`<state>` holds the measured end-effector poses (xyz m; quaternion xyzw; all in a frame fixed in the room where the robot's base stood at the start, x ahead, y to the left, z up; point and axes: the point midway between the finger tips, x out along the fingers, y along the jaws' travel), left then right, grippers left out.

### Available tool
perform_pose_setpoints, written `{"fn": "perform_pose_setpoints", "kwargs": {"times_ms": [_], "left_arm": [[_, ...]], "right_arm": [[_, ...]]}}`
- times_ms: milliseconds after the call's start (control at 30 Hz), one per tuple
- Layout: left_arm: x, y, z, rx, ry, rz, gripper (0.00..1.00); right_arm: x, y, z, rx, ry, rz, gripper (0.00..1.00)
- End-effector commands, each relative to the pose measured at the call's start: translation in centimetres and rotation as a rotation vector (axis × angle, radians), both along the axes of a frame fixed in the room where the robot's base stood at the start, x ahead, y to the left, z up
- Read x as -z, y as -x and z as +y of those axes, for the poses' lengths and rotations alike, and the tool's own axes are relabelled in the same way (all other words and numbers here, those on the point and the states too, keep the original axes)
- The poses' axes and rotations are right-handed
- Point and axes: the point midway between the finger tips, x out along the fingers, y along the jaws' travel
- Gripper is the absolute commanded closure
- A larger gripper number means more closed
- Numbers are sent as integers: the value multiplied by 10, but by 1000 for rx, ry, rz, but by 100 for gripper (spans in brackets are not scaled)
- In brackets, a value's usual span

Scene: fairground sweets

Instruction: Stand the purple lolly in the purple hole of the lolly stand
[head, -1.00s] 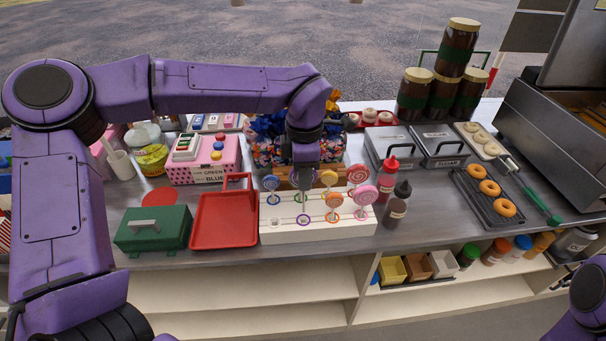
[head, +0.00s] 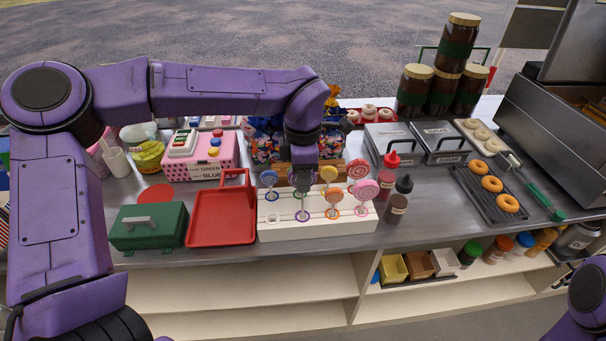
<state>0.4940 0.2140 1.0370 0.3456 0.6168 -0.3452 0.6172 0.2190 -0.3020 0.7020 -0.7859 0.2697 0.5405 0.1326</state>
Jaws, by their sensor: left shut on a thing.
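The white lolly stand (head: 285,231) is on the counter with coloured rings around its holes. My left gripper (head: 302,184) is over the stand, pointing down, and is shut on the purple lolly. The lolly's head is mostly hidden by the gripper. Its pale stick (head: 302,203) shows below, upright, with its lower end at the purple-ringed hole (head: 302,216) in the front row. I cannot tell how deep the stick is. My right gripper is not in view.
A red tray (head: 222,236) and green box (head: 148,228) are at left. Sauce bottles (head: 397,207) stand at right. Patterned sweet bags (head: 263,143) are behind.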

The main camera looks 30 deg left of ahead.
Motion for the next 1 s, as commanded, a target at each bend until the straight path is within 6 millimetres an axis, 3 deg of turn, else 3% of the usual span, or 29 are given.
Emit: {"fn": "perform_pose_setpoints", "kwargs": {"times_ms": [1000], "left_arm": [[19,0,0,0,1,1,100]], "right_arm": [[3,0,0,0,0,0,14]]}}
